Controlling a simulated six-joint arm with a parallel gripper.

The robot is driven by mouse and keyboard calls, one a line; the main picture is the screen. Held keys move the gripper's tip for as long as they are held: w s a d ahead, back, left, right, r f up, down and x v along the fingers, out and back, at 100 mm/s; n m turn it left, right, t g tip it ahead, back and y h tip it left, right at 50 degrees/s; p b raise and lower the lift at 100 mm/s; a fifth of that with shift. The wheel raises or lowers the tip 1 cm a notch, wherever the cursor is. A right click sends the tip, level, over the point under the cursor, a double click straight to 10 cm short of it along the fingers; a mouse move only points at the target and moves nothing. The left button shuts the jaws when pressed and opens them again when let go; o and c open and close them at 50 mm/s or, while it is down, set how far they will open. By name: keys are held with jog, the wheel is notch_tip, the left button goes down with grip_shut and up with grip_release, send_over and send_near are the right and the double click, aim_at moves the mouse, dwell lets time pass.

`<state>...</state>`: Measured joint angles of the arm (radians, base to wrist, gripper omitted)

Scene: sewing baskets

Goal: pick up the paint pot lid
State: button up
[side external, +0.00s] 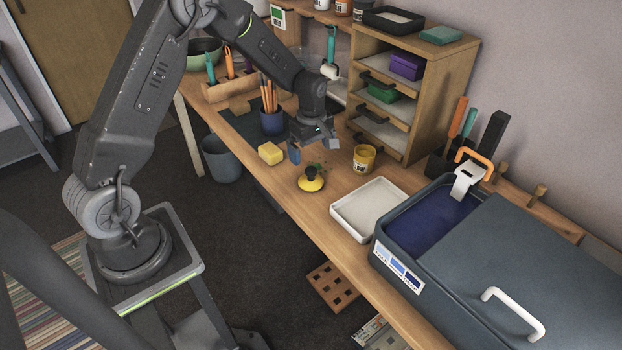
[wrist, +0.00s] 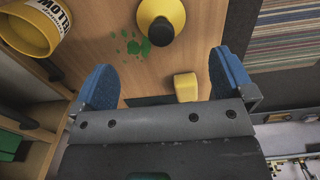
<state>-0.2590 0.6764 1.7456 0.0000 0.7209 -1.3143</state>
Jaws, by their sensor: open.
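The paint pot lid (side external: 311,184) is a yellow disc with a black knob. It lies on the wooden table near its front edge. In the wrist view the lid (wrist: 161,12) is at the top, cut off by the picture edge, beyond my fingertips. My gripper (side external: 313,148) is open and empty above the table, behind the lid in the side view. Its blue finger pads stand wide apart in the wrist view (wrist: 163,75). The yellow paint pot (side external: 364,160) stands open to the right of the gripper, and it also shows in the wrist view (wrist: 24,30).
A yellow sponge block (side external: 271,153) lies left of the lid. Green paint spots (wrist: 134,46) mark the table beside the lid. A pencil cup (side external: 272,123) is behind the sponge. A white tray (side external: 340,215) is right of the lid. A wooden drawer cabinet (side external: 431,100) stands behind.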

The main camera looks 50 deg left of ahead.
aim_at(312, 170)
notch_tip(312, 170, down, 10)
jog(key=shift+s+d+r, duration=0.1)
dwell(0.4)
jog(key=shift+c, duration=0.4)
jog(key=c, duration=0.8)
jog(key=shift+r, duration=0.15)
